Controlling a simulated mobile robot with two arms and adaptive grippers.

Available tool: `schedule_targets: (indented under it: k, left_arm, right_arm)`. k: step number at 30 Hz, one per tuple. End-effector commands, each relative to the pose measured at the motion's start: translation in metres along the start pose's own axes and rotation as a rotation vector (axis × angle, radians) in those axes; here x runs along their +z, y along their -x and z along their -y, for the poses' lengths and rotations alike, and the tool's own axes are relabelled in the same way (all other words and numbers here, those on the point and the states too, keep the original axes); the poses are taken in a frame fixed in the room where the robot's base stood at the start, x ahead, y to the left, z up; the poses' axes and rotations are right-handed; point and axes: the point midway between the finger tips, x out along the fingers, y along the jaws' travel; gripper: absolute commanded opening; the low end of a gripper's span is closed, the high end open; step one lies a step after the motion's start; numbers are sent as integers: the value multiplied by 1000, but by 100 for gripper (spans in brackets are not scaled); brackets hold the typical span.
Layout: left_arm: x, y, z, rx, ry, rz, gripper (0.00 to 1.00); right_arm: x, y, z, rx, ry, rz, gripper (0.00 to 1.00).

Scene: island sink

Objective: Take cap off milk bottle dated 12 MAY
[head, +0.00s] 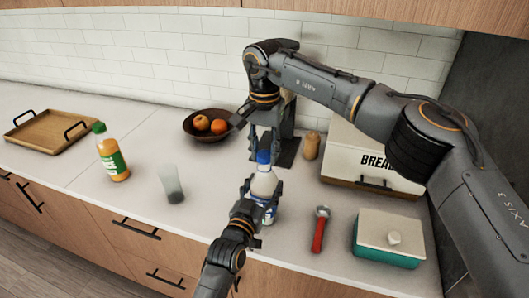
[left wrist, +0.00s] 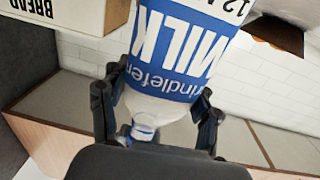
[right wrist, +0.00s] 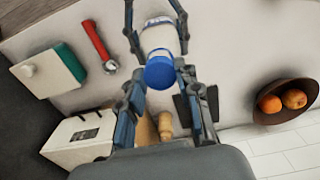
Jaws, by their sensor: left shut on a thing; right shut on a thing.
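The milk bottle (head: 263,183) has a white body, a blue label and a blue cap (head: 264,157). It looks roughly upright near the front of the counter; whether its base touches is unclear. My left gripper (head: 261,200) is shut around the bottle's body; the left wrist view shows the label (left wrist: 190,45) reading MILK, with a cut-off "12 M" at the top edge. My right gripper (head: 264,142) comes from above and is shut on the cap, which also shows between its fingers in the right wrist view (right wrist: 159,72). The cap sits at the bottle's top.
A red-handled tool (head: 319,230) and a teal box with white lid (head: 388,240) lie right. Left are a tumbler (head: 172,184), juice bottle (head: 112,155), fruit bowl (head: 190,128) and tray (head: 45,133).

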Motion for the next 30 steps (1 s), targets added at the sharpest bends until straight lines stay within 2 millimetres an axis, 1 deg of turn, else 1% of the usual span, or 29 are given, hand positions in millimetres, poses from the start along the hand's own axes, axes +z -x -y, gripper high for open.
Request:
schedule_targets:
  k: [13,17,21,23,30]
  left_arm:
    - [2,0,0,0,0,3,0]
    - [1,0,0,0,0,3,0]
    - [2,0,0,0,0,3,0]
    - [2,0,0,0,0,3,0]
    - [2,0,0,0,0,3,0]
  right_arm:
    - [0,5,0,-1,0,0,0]
    - [0,16,0,-1,-1,-1,0]
    - [0,34,1,-1,0,-2,0]
    - [0,40,0,-1,-1,-1,0]
    - [0,43,0,0,0,0,0]
